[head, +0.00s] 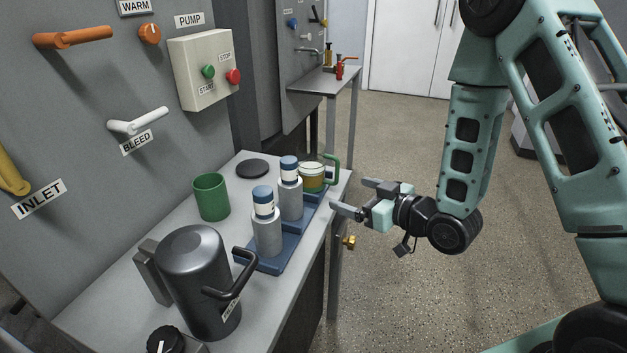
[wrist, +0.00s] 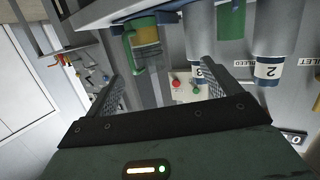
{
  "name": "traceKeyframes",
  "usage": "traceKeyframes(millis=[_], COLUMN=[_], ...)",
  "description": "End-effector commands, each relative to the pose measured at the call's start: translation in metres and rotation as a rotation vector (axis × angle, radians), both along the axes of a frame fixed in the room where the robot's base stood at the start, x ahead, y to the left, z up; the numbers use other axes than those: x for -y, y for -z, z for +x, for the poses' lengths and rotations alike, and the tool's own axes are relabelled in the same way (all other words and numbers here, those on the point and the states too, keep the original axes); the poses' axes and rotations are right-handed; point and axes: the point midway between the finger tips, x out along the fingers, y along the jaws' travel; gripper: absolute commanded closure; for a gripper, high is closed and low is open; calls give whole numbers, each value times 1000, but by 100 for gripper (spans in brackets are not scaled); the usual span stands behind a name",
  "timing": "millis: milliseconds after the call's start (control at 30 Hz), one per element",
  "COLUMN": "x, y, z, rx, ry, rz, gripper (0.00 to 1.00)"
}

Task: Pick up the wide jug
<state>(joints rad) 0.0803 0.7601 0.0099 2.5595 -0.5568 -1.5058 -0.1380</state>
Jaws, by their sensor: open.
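A squat jug (head: 312,180) with amber contents, a pale band near the top and a green handle stands at the far right end of the grey counter, in the head view. I take it as the wide jug. Its handle faces right, towards the floor side. In the wrist view the jug (wrist: 147,38) shows upside down at the top, with its handle to the left. My gripper (head: 358,196) is open and empty, out past the counter edge, right of the jug and apart from it. Its two fingers (wrist: 157,75) also show in the wrist view.
Two grey bottles (head: 267,232) with blue-and-white tops stand on a blue rack (head: 283,252) beside the jug. A green cup (head: 211,197), a black disc (head: 252,168) and a large dark pitcher (head: 196,285) share the counter. A brass valve (head: 348,242) juts below the edge.

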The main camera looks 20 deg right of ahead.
Motion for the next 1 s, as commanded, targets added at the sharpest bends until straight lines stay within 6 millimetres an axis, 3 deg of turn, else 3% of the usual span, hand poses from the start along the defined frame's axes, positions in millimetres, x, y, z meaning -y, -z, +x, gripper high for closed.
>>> traceKeyframes(millis=[33, 100, 300, 467, 800, 1000], x=[11, 21, 34, 24, -7, -17], y=[9, 9, 7, 7, 1, 3], z=[-2, -4, -7, 14, 77, 98], rx=[35, 88, 166, 182, 175, 172], ry=[15, 28, 45, 45, 46, 47], rz=[31, 70, 126, 130, 129, 129], gripper=[11, 11, 11, 11, 11, 11])
